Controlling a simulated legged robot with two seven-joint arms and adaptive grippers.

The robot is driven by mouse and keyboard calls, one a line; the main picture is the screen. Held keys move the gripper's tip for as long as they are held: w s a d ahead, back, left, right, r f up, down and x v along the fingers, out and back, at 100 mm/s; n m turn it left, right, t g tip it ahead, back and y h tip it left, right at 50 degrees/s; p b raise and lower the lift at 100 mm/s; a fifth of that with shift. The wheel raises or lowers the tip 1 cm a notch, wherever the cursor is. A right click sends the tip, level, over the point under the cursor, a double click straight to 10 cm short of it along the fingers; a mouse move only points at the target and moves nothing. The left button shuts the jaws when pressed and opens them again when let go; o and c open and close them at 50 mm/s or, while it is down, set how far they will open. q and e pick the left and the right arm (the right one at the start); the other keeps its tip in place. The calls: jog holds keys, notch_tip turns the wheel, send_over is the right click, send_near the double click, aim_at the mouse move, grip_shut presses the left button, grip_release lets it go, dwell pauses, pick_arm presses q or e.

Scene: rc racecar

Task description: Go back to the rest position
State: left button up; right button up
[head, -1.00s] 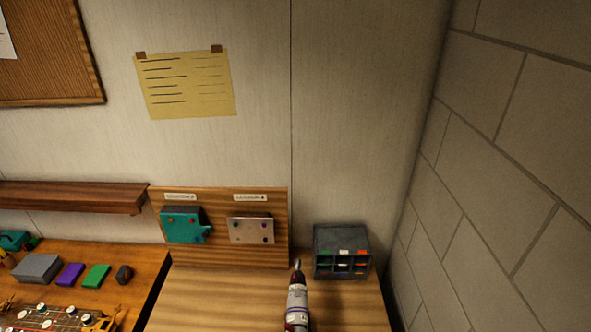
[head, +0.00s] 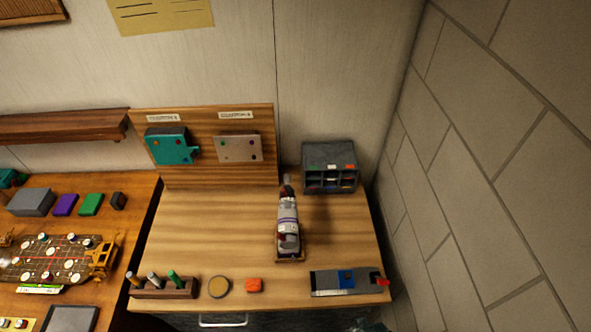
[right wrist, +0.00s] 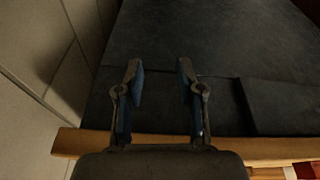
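My right gripper (right wrist: 159,70) shows in the right wrist view, with its two fingers apart and nothing between them. Behind the fingers is a dark, flat surface, and a light wooden edge (right wrist: 68,142) runs beneath the gripper. I cannot make out the right gripper in the head view. My left gripper is in neither view.
A car chassis (head: 50,262) lies on the left table. A block wall (head: 480,150) bounds the right.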

jog(key=s+f+g+b, duration=0.1)
jog(key=s+f+b, duration=0.15)
jog(key=f, duration=1.05)
jog(key=s+f+b, duration=0.1)
jog(key=s+f, duration=0.3)
jog(key=f, duration=0.9)
jog(key=s+d+f+g+b, duration=0.1)
jog(key=s+d+f, duration=0.2)
jog(key=s+f, duration=0.9)
jog(key=shift+s+d+f+b, duration=0.25)
jog(key=shift+s+b, duration=0.15)
jog(key=shift+s, duration=0.85)
